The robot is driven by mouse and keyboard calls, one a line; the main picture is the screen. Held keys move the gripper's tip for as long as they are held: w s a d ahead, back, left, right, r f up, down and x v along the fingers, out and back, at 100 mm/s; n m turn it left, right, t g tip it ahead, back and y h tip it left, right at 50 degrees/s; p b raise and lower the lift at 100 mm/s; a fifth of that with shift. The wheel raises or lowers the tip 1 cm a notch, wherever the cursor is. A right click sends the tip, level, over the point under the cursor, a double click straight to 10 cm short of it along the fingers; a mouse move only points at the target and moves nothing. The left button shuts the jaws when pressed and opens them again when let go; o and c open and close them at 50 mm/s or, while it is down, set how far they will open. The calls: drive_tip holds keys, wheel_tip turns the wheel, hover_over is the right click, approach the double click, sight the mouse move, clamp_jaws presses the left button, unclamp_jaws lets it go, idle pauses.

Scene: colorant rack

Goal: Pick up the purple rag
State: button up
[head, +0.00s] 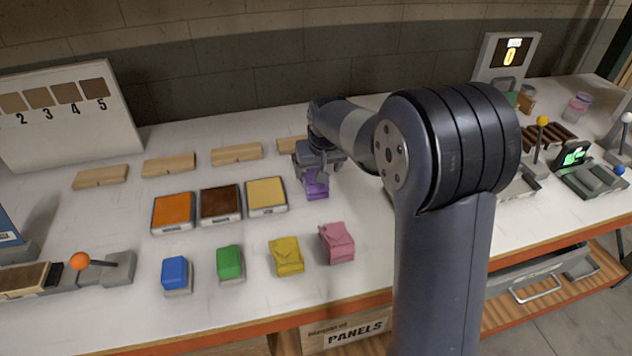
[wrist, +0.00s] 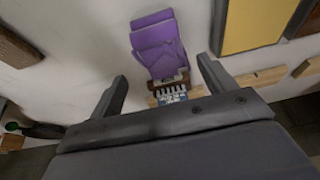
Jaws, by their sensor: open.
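The purple rag (head: 315,184) lies folded on the white bench, to the right of the yellow panel. In the head view my gripper (head: 313,170) is over it and hides its far part. In the wrist view the folded purple rag (wrist: 158,45) lies beyond the fingertips of my gripper (wrist: 163,70). The two fingers are spread apart with nothing between them touching both. A small brown-and-blue item with bristles (wrist: 170,90) shows between the fingers, close to the rag's near edge.
Orange (head: 173,212), brown (head: 221,203) and yellow (head: 266,196) panels lie left of the rag. Wooden strips (head: 237,154) lie behind. Bare bench surrounds the rag's front side.

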sight(314, 175)
drive_tip(key=x, duration=0.2)
drive_tip(key=p+x, duration=0.1)
drive_tip(key=x, duration=0.1)
drive_tip(key=shift+a+f, duration=0.1)
drive_tip(key=shift+a, duration=0.2)
drive_tip(key=shift+w+f, duration=0.15)
drive_tip(key=shift+f, duration=0.35)
drive_tip(key=shift+c, duration=0.5)
drive_tip(key=c, duration=1)
drive_tip(key=shift+o, duration=0.2)
